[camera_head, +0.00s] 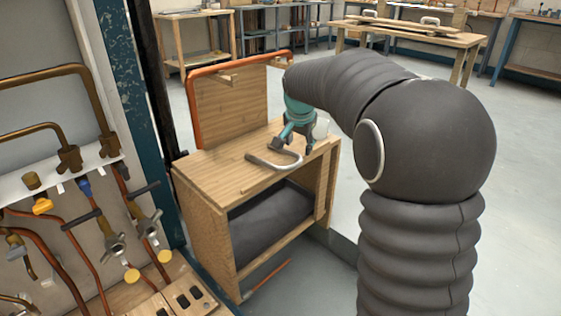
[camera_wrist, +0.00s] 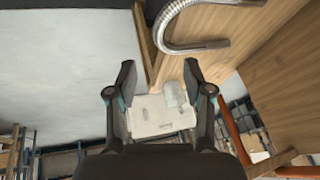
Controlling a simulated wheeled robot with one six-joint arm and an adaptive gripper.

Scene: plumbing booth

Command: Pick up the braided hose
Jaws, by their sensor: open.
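The braided hose (camera_head: 278,164) is a grey, U-shaped length lying on the wooden top of a low cabinet (camera_head: 215,168). In the wrist view the hose (camera_wrist: 166,27) curves across the top of the picture, beyond the fingertips. My gripper (camera_head: 293,148) is just above the cabinet top, at the back right of the hose in the head view. In the wrist view my gripper (camera_wrist: 159,70) has its fingers spread with nothing between them. The hose lies outside the fingers; whether a finger touches it I cannot tell.
A white object (camera_head: 321,128) sits behind my gripper; it also shows between the fingers in the wrist view (camera_wrist: 150,122). An upright wooden board (camera_head: 232,105) with an orange pipe (camera_head: 215,65) rises at the cabinet's back. Valves and copper pipes (camera_head: 105,240) fill the left.

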